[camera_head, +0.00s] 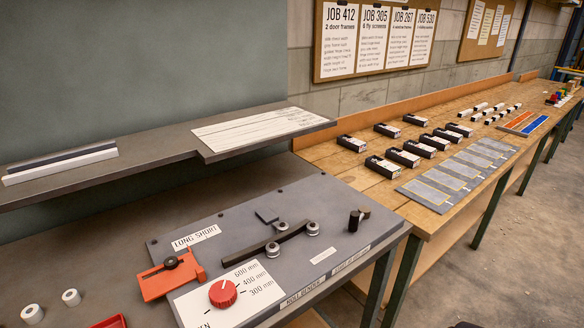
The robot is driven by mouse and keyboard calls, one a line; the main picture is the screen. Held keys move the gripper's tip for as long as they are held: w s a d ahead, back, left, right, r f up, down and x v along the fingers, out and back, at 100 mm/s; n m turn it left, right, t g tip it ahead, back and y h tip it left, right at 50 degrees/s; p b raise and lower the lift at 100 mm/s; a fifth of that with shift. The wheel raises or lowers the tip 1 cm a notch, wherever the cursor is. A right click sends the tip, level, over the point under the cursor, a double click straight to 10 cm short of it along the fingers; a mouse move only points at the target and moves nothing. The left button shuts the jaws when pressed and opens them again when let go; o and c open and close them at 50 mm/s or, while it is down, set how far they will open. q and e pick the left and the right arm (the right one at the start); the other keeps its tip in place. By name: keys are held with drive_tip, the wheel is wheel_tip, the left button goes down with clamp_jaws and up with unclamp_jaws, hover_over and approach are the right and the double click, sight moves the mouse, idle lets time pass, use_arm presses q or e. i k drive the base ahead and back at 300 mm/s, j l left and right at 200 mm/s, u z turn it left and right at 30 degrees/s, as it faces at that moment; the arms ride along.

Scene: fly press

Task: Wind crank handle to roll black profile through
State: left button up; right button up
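The roll bender (345,200) is a grey plate on the bench, marked "ROLL BENDER" on its front edge. A short black profile (290,235) lies slantwise among three pale rollers, two in front (272,250) (313,228) and one behind (279,226). What looks like the crank handle (354,221), a dark upright knob with a brownish round part beside it, stands near the plate's right end, apart from the profile. A red dial (222,293) has its white pointer near the 600 mm mark.
An orange stop block (170,276) sits at the plate's left under a "LONG SHORT" label. Two white rollers (71,297) and a red tray edge are at front left. A shelf (150,150) holds black and white strips. A wooden table (380,200) with boxes stands right.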

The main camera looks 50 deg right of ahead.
sight(364, 212)
drive_tip(key=z, duration=2)
